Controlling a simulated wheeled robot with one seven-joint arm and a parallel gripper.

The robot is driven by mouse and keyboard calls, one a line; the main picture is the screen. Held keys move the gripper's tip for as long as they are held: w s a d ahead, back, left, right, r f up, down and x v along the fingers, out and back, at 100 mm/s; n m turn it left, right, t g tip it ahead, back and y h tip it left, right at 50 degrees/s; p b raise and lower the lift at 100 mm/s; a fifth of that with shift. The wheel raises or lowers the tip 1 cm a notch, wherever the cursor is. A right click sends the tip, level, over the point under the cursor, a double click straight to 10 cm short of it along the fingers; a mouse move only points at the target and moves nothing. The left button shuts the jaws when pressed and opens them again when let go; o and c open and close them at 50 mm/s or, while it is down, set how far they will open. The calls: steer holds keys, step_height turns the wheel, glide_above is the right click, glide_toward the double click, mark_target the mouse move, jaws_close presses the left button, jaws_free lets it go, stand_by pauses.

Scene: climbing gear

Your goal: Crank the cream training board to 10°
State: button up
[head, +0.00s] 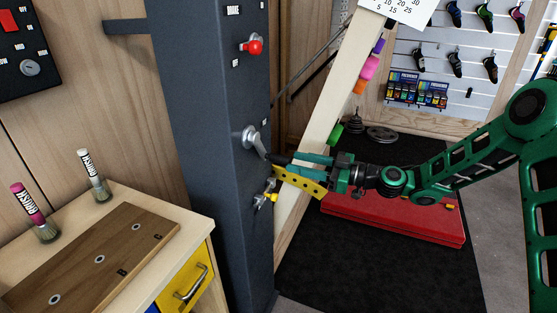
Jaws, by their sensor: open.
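The cream training board (343,95) is seen nearly edge-on in the head view and leans, its top to the right. A silver crank (250,137) sits on the front of the dark column (205,130). Its arm points down and right to a dark grip. My gripper (288,163) is open, with its green fingers pointing left at the grip. I cannot tell whether the fingers touch it. A yellow curved strip with holes (302,183) lies just below my fingers. A small yellow-and-silver fitting (267,195) is below the crank. No angle reading is legible.
A red knob (252,46) is higher on the column. A white card with numbers (400,8) is at the top. A wooden cabinet (185,225) with brushes and a brown board stands left. A red pad (400,217) lies on a black mat (370,270) under my arm.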

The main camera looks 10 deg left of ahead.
mark_target(269, 157)
steer(key=a, duration=0.5)
steer(key=w+a, duration=0.1)
steer(key=a, duration=0.1)
steer(key=shift+a, duration=0.15)
jaws_close()
